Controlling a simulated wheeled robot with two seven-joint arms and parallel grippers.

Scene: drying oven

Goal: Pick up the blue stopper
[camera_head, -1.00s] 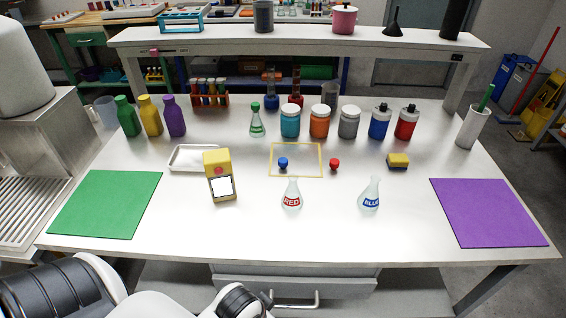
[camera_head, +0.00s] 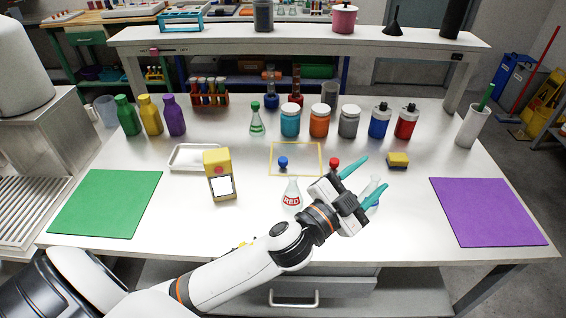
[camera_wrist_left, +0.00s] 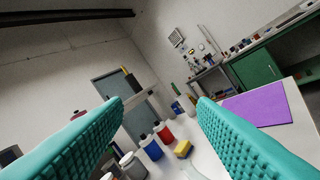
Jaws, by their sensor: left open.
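The blue stopper (camera_head: 283,162) stands on the table inside the yellow square outline (camera_head: 296,144), near its lower left corner. My left gripper (camera_head: 360,182) is open and empty, to the right of the stopper and apart from it, in front of the "BLUE" flask (camera_head: 376,183), which it partly hides. In the left wrist view its teal fingers (camera_wrist_left: 160,125) are spread, with nothing between them close by; the blue stopper does not show there. The red stopper (camera_head: 334,162) is at the outline's lower right corner, just beyond the gripper. My right gripper is not in view.
The "RED" flask (camera_head: 291,193) stands close left of my gripper. A yellow carton (camera_head: 219,178) and white tray (camera_head: 186,158) are further left. A yellow sponge (camera_head: 398,160) lies to the right. Several jars (camera_head: 320,121) line the back. The table before the purple mat (camera_head: 487,212) is clear.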

